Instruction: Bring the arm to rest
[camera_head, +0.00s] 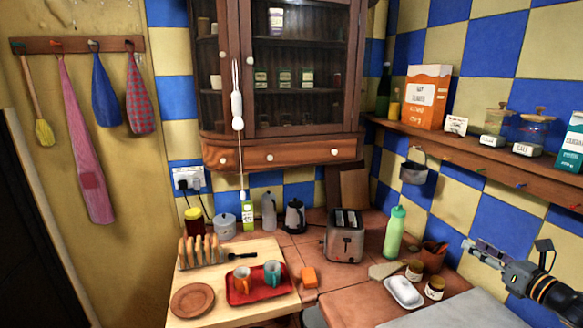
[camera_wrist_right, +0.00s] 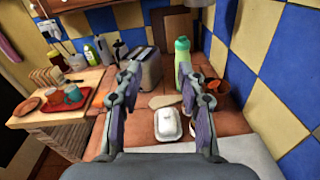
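My right gripper (camera_head: 470,250) comes in from the right edge in the head view, above the right part of the counter and in front of the blue and cream tiled wall. In the right wrist view its two fingers (camera_wrist_right: 158,72) stand wide apart with nothing between them. It is open, empty and clear of the objects. The white lidded dish (camera_wrist_right: 168,125) shows low between the fingers in that view, farther off on the counter. My left gripper is not in the head view.
A green bottle (camera_head: 394,232), toaster (camera_head: 345,238) and brown pot (camera_head: 433,258) stand on the brick counter (camera_head: 345,300). Left is a wooden board with a red tray (camera_head: 259,297) and mugs. A shelf (camera_head: 480,158) with boxes and jars runs along the right wall.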

